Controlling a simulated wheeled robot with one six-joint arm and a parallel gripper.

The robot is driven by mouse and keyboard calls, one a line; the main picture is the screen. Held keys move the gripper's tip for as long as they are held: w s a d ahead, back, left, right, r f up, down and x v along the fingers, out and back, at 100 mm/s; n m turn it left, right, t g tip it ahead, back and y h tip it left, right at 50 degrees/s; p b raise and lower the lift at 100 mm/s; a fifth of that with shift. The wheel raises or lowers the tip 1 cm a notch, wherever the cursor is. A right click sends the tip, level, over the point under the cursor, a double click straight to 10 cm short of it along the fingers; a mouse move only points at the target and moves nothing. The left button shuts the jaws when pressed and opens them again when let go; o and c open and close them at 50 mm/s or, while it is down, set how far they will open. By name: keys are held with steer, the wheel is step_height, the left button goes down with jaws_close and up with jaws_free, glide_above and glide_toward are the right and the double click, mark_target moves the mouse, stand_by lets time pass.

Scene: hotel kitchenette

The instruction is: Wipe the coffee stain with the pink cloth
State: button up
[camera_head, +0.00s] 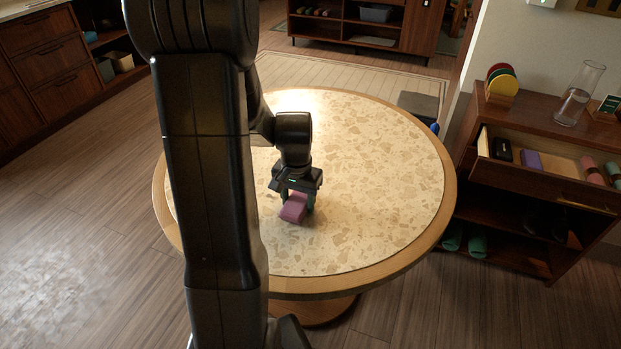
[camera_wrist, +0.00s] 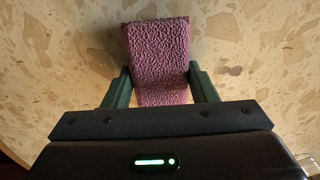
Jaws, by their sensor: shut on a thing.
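The pink cloth (camera_head: 293,211) is a folded, textured block at the round table's middle in the head view. It also shows in the wrist view (camera_wrist: 157,50), reaching forward from between the fingers. My gripper (camera_head: 298,200) points down and is shut on the cloth, with a dark green finger on each side. The cloth is at or just above the tabletop; I cannot tell if it touches. A small brown spot (camera_wrist: 235,71) lies right of the cloth in the wrist view; I cannot tell whether it is the coffee stain or part of the speckled pattern.
The round table (camera_head: 390,160) has a speckled top and wooden rim, with clear room around the cloth. My arm hides its left part. A wooden cabinet (camera_head: 545,110) with an open drawer stands at right, bearing a glass carafe (camera_head: 578,95) and coloured discs (camera_head: 502,80).

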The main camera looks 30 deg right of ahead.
mark_target(301, 201)
steer(key=shift+s+d, duration=0.25)
steer(key=shift+s, duration=0.05)
step_height(301, 201, up, 3)
steer(key=shift+d+f+p, duration=0.1)
steer(key=shift+d+p, duration=0.05)
steer(key=shift+p, duration=0.7)
steer(key=shift+r+p, duration=0.3)
steer(key=shift+r, duration=0.1)
step_height(301, 201, up, 5)
steer(key=p, duration=0.4)
steer(key=shift+f, duration=0.1)
steer(key=shift+p, duration=0.4)
steer(key=p, duration=0.3)
steer(key=shift+w+d+r+p, duration=0.15)
steer(key=shift+w+r+p, duration=0.1)
steer(key=shift+p, duration=0.1)
steer(key=shift+w+d+p, duration=0.15)
steer(key=shift+p, duration=1.1)
steer(key=p, duration=0.2)
steer(key=shift+w+p, duration=0.1)
steer(key=shift+p, duration=0.2)
